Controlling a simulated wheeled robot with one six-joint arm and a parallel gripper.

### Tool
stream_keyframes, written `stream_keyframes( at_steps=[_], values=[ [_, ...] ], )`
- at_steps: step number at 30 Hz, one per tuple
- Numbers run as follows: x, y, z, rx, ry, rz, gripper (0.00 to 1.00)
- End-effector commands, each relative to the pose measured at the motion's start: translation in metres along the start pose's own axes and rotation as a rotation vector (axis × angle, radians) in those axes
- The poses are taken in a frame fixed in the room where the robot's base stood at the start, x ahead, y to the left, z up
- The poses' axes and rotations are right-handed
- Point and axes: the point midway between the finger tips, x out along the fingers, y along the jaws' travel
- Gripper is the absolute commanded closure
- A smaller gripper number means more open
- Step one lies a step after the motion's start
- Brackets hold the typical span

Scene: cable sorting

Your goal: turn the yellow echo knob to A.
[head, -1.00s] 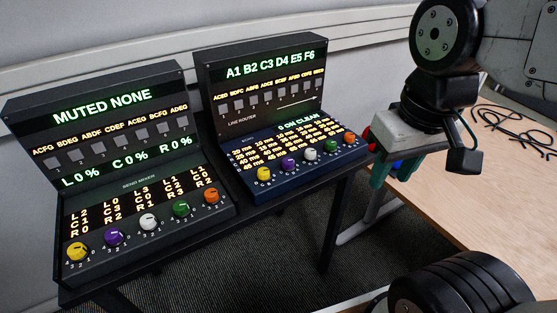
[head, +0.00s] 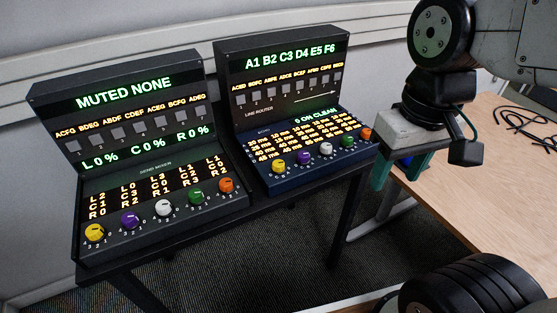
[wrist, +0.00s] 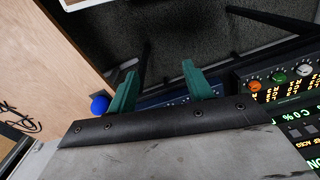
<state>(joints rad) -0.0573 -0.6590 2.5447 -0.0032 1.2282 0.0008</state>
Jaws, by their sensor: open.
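The yellow echo knob (head: 278,167) is at the left end of the knob row on the blue echo panel (head: 262,186), right console, head view. Its pointer and small letters are too small to read surely. My gripper (head: 398,168) hangs open, its teal fingers pointing down, to the right of the echo panel and apart from the yellow knob. In the wrist view my gripper (wrist: 160,90) is open and empty between the fingers. Part of a blue panel shows behind them; the yellow echo knob is not visible there.
Purple (head: 304,157), white (head: 326,149), green (head: 347,141) and orange (head: 368,133) knobs share the row. The left console has its own yellow knob (head: 94,232). A wooden table (head: 465,190) with dark cables (head: 520,125) lies right.

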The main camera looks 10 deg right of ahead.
Motion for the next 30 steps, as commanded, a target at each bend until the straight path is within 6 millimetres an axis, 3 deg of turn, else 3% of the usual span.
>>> stream_keyframes(
  at_steps=[8,18,23,26,30],
  values=[
    [0.029,-0.04,-0.08,-0.132,-0.137,0.006,0.49],
    [0.086,-0.107,-0.186,-0.224,-0.141,0.013,0.49],
    [0.089,-0.123,-0.227,-0.216,-0.063,0.0,0.49],
    [0.091,-0.125,-0.234,-0.206,-0.028,-0.006,0.49],
    [0.11,-0.124,-0.233,-0.204,-0.031,-0.005,0.49]
  ],
)
